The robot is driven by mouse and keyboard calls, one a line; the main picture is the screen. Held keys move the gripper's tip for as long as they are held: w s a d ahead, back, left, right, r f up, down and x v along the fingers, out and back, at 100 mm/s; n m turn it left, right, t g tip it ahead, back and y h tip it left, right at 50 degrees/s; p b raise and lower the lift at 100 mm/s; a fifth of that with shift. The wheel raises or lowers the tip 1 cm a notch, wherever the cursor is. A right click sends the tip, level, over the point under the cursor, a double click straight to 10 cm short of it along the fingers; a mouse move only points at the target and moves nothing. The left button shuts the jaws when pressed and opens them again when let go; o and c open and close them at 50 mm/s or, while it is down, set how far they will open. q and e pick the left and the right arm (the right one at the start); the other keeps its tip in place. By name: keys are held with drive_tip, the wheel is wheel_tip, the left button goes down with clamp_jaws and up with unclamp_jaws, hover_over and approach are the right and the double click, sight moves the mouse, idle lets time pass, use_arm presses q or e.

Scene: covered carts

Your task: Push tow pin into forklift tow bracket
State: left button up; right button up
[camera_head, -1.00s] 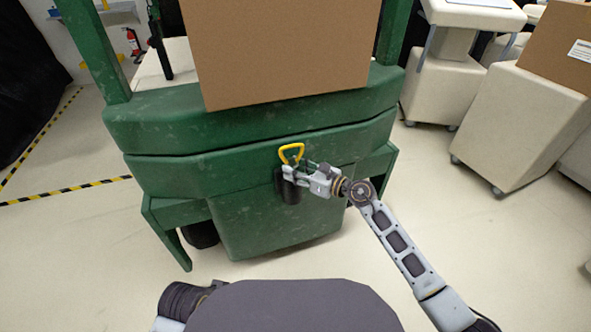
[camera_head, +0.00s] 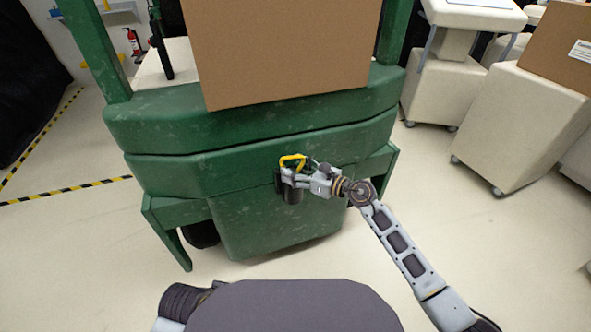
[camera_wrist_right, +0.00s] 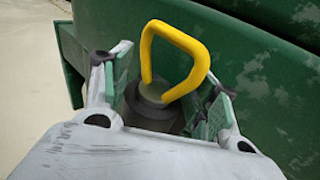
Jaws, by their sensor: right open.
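The tow pin has a yellow loop handle (camera_head: 293,158) and stands at the back of the green forklift (camera_head: 250,188). In the right wrist view the yellow handle (camera_wrist_right: 178,36) rises from a grey pin head over a dark round part, which looks like the tow bracket. The dark bracket (camera_head: 290,193) is partly covered by my gripper in the head view. My right gripper (camera_wrist_right: 163,98) is open, with one finger on each side of the pin head. Gaps show between the fingers and the pin. The pin's lower shaft is hidden. My left gripper is out of view.
A large cardboard box (camera_head: 280,55) rests on the forklift above the bracket. White wheeled carts (camera_head: 515,130) stand at the right, one carrying another box (camera_head: 560,50). The floor (camera_head: 90,250) on the left is clear.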

drive_tip(key=shift+s+d+f, duration=0.1)
drive_tip(key=shift+d+f, duration=0.05)
drive_tip(key=shift+f, duration=0.15)
drive_tip(key=v, duration=1.1)
drive_tip(key=shift+s+d+r, duration=0.2)
drive_tip(key=shift+d+r, duration=0.05)
drive_tip(key=shift+r, duration=0.15)
drive_tip(key=shift+m, duration=0.3)
idle(0.5)
